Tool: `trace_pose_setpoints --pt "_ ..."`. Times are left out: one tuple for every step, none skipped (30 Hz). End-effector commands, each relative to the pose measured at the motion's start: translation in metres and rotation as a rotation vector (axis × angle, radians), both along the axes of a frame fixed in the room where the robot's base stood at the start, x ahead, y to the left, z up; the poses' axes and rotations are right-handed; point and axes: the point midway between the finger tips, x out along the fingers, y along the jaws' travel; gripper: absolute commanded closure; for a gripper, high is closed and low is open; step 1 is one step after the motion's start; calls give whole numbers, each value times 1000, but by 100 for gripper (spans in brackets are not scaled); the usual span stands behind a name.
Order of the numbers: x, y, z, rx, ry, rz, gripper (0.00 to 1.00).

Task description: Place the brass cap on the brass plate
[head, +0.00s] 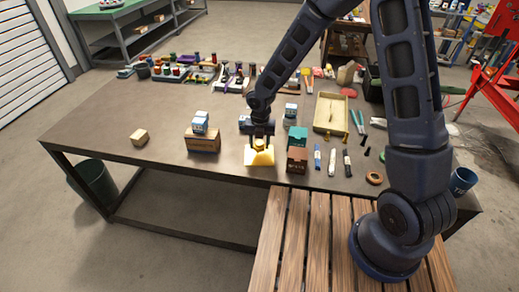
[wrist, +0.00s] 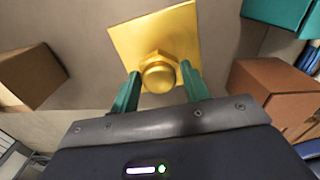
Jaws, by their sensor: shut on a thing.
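The brass plate (head: 260,158) is a bright yellow square on the dark table near its front edge. In the wrist view the brass plate (wrist: 188,30) lies tilted in the picture below my fingers. The brass cap (wrist: 158,76) has a rounded top and a wider, angular base, and sits between my two green fingertips. In the head view the cap (head: 259,143) shows small under my gripper (head: 259,140), over the plate. My gripper points down and is shut on the cap. Whether the cap's underside touches the plate is hidden.
A brown box (head: 203,139) with a small blue-and-white box on top stands to the left. A brown box (head: 297,159) and a teal box (head: 298,136) stand close on the right.

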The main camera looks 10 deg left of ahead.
Motion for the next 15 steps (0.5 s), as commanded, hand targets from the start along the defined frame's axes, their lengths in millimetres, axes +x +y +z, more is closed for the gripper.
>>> trace_pose_setpoints --pt "-1 0 -6 -1 2 2 80" --pt "-1 0 -9 -1 3 2 80" --pt "-1 0 -15 -1 3 2 80" --pt "-1 0 -19 -2 3 2 80" --pt "-1 0 -23 -1 3 2 80" --pt "-1 1 -28 -1 3 2 80" --pt "-1 0 -31 -1 2 2 80" --pt "-1 0 -32 -1 2 1 80" --pt "-1 0 -33 -1 1 1 80" --pt "-1 0 -34 0 1 1 80" --pt "0 0 -33 0 0 1 80" --pt "0 0 -33 0 0 0 80" --pt "0 0 -33 0 0 0 80" --pt "0 0 -33 0 0 0 80" --pt "0 0 -33 0 0 0 80"
